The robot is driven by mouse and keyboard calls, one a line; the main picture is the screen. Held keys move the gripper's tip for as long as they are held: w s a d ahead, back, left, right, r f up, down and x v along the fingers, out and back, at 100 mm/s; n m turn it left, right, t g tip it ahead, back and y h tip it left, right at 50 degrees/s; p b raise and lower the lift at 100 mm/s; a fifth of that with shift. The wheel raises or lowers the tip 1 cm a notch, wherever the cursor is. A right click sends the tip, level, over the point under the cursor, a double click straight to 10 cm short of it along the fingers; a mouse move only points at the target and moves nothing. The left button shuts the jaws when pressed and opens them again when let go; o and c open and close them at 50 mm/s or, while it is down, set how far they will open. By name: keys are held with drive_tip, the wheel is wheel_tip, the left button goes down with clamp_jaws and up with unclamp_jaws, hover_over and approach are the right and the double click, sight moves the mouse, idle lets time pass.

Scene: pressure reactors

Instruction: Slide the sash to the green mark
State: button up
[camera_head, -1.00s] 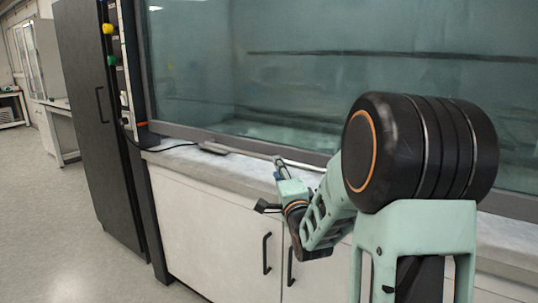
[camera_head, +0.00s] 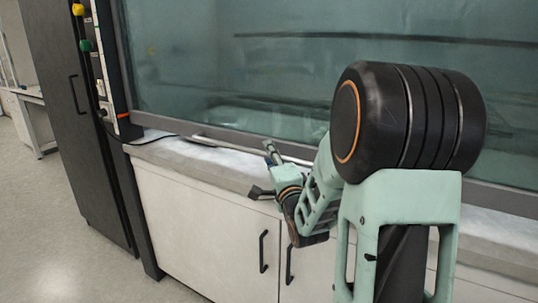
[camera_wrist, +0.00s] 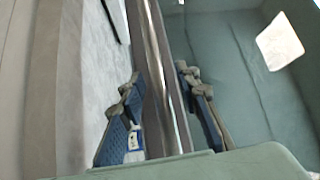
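The sash is a large greenish glass pane (camera_head: 200,60) in a grey frame, lowered almost to the worktop. A metal handle bar (camera_head: 225,144) runs along its lower edge. My gripper (camera_head: 269,150) is at this bar in the head view. In the wrist view my gripper (camera_wrist: 158,85) has its two blue-grey fingers apart, one on each side of the shiny bar (camera_wrist: 160,40). I cannot tell whether the fingers touch it. A green knob-like spot (camera_head: 85,45) shows on the left post; I cannot tell whether it is the green mark.
A yellow spot (camera_head: 78,9) and an orange mark (camera_head: 123,115) are also on the left post. A dark cable lies on the worktop (camera_head: 165,150). White cupboards (camera_head: 205,215) with black handles stand below. A tall black cabinet (camera_head: 65,110) stands left, beside open floor (camera_head: 70,220).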

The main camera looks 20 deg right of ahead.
clamp_jaws()
drive_tip(key=shift+r, duration=0.1)
drive_tip(key=p, duration=2.1)
approach(270, 16)
drive_tip(key=w, duration=0.1)
drive_tip(key=w+a, duration=0.1)
drive_tip(key=w, duration=0.2)
drive_tip(key=shift+a+r, duration=0.2)
drive_tip(key=shift+r, duration=0.15)
drive_tip(key=shift+r, duration=0.1)
drive_tip(key=shift+c, duration=2.2)
unclamp_jaws()
drive_tip(key=o, duration=0.4)
drive_tip(key=shift+o, duration=0.2)
